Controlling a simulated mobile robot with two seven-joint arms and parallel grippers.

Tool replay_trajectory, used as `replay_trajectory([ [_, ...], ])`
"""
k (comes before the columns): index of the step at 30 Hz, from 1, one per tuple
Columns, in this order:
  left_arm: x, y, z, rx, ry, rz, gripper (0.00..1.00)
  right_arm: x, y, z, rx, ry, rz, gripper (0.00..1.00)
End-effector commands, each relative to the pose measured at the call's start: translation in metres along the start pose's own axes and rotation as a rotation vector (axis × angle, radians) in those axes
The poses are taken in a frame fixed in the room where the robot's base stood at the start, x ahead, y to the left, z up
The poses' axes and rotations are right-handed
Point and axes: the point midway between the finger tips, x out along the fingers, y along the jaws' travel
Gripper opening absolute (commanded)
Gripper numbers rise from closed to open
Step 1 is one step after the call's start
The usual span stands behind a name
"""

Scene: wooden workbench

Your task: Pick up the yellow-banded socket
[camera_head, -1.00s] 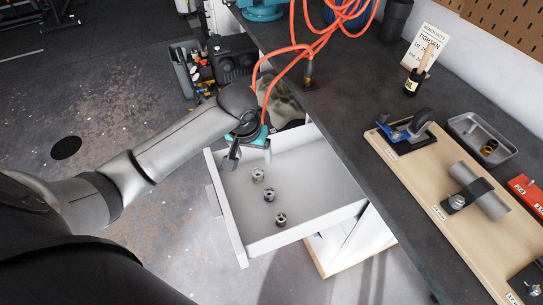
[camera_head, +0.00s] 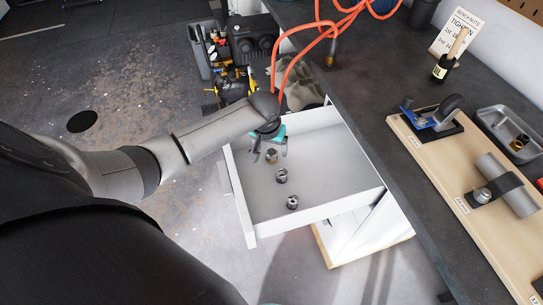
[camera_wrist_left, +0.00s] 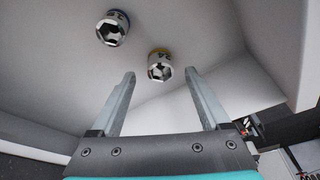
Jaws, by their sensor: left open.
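The yellow-banded socket (camera_head: 271,156) stands in the open white drawer (camera_head: 330,200), the farthest back of three small metal sockets in a row. In the left wrist view the socket (camera_wrist_left: 160,66) shows its yellow band and open hex end, just beyond the fingertips and about midway between them. My left gripper (camera_head: 270,151) is open and empty over the drawer, its fingers reaching to either side of this socket in the head view. In the left wrist view my gripper (camera_wrist_left: 160,76) does not touch it. My right gripper is not in view.
A blue-banded socket (camera_wrist_left: 113,28) stands beside it, also seen as the middle one (camera_head: 282,175); another socket (camera_head: 292,202) is nearer the front. Drawer walls surround them. An orange hose (camera_head: 277,60) hangs behind my gripper. The workbench (camera_head: 370,95) edges the right.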

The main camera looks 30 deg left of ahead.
Motion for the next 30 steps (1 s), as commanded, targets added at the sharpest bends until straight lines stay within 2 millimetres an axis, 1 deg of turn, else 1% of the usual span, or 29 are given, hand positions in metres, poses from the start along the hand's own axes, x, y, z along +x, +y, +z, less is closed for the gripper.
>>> replay_trajectory([
  [1, 0.01, -0.001, 0.0, -0.002, -0.001, 0.0, 0.8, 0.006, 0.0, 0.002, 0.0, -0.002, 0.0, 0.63],
  [6, 0.029, -0.001, 0.0, 0.001, -0.001, 0.0, 0.8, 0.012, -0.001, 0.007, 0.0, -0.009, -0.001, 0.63],
  [9, 0.033, -0.001, 0.0, 0.001, 0.001, 0.0, 0.8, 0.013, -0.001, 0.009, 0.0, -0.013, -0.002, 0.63],
  [16, 0.032, -0.001, -0.001, 0.001, 0.001, 0.0, 0.78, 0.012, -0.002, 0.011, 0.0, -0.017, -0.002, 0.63],
  [30, 0.032, -0.001, 0.0, 0.001, 0.001, 0.0, 0.26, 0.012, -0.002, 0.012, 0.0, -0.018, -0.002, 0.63],
])
